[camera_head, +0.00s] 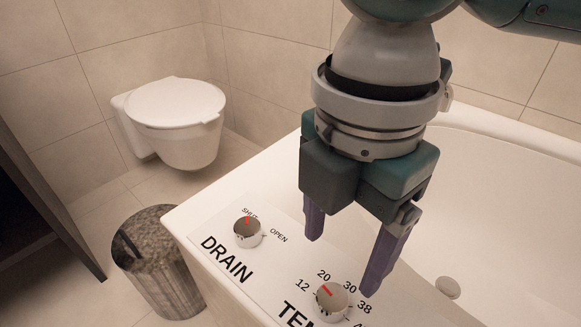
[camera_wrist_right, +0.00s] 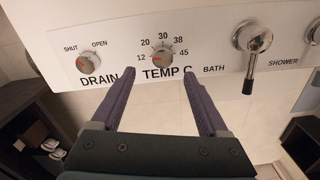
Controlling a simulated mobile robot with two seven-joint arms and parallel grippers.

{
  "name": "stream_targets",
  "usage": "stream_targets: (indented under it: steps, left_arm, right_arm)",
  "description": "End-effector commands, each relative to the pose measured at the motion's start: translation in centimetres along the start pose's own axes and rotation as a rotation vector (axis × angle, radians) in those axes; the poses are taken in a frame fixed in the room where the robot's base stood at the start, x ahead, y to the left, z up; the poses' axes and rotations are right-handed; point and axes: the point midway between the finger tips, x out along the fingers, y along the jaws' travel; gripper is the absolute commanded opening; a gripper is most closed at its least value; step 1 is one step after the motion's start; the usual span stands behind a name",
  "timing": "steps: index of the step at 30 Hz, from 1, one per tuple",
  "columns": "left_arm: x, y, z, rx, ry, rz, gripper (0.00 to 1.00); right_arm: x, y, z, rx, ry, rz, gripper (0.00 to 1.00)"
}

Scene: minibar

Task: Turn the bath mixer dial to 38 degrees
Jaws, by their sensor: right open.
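The silver temperature dial (camera_head: 331,303) sits on the white panel of the bathtub, with numbers from 12 up around it. Its red mark points to the upper left, toward the 12 to 20 side, away from 38. The dial also shows in the right wrist view (camera_wrist_right: 163,54), above the TEMP C label. My right gripper (camera_head: 343,262) points down over the panel, open and empty. In the right wrist view its two purple fingers (camera_wrist_right: 158,74) lie to the left and right of the dial's line, apart from it. My left gripper is not in view.
The drain dial (camera_head: 248,233), its red mark toward SHUT, is close by on the same panel. In the right wrist view a bath/shower lever (camera_wrist_right: 252,45) stands right of the temperature dial. A toilet (camera_head: 175,115) and a bin (camera_head: 158,262) are at the left.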

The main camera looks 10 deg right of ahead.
Motion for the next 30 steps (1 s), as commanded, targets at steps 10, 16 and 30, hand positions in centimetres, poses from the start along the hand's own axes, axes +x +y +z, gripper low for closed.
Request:
stream_targets:
  steps: [10,16,30]
  left_arm:
    - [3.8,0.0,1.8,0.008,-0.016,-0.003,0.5]
    - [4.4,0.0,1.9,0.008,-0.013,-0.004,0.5]
    - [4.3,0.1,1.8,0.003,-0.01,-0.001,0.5]
  right_arm:
    - [7.0,-0.1,0.0,-0.001,-0.002,-0.001,0.78]
    - [8.4,0.0,0.0,-0.001,-0.001,0.0,0.78]
    - [8.4,0.0,0.0,-0.001,-0.001,0.0,0.56]
